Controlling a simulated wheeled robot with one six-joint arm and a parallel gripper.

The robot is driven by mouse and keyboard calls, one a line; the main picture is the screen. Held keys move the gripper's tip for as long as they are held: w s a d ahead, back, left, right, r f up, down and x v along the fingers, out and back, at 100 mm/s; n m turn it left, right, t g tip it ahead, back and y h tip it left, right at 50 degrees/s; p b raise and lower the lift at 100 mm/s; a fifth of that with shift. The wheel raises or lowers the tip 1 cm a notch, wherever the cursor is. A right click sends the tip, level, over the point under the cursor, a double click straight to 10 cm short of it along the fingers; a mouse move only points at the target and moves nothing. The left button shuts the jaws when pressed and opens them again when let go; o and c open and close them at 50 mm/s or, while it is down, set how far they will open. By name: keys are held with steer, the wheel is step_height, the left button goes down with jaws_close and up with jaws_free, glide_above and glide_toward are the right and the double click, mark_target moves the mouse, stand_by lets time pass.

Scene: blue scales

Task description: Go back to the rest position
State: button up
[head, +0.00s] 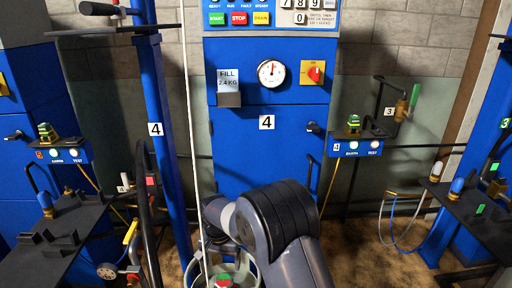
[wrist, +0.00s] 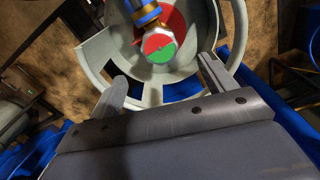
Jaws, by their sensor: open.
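My gripper (wrist: 162,70) is open in the wrist view, with one grey finger on each side and nothing between them. Just beyond the fingertips is a valve with a round red and green cap (wrist: 159,46) on a brass and blue stem. It stands inside the pale grey ring collar of a cylinder (wrist: 98,52). I cannot tell whether the fingers touch the collar. In the head view my dark arm reaches down at the bottom centre. The cap (head: 223,281) and part of the collar (head: 255,272) show beside it, at the bottom edge; my fingers cannot be made out there.
A blue filling station (head: 268,150) with a dial gauge (head: 271,73) and a number 4 plate stands behind my arm. A thin white line (head: 190,120) hangs left of my arm. Blue posts (head: 170,130), a black shelf (head: 62,235) and hoses (head: 400,235) flank both sides.

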mark_target(223, 280)
step_height(223, 280, down, 8)
steer(key=shift+f+b, duration=0.1)
steer(key=shift+b, duration=0.8)
steer(key=shift+n, duration=0.7)
steer(key=n, duration=0.4)
steer(key=n+b, duration=0.1)
steer(key=n, duration=0.5)
steer(key=shift+a, duration=0.1)
steer(key=n+b, duration=0.1)
steer(key=n, duration=0.5)
steer(key=shift+s+n, duration=0.1)
steer(key=shift+n, duration=0.2)
steer(key=n+b, duration=0.2)
steer(key=n, duration=0.2)
steer(key=shift+n, duration=1.1)
steer(key=shift+b, duration=0.3)
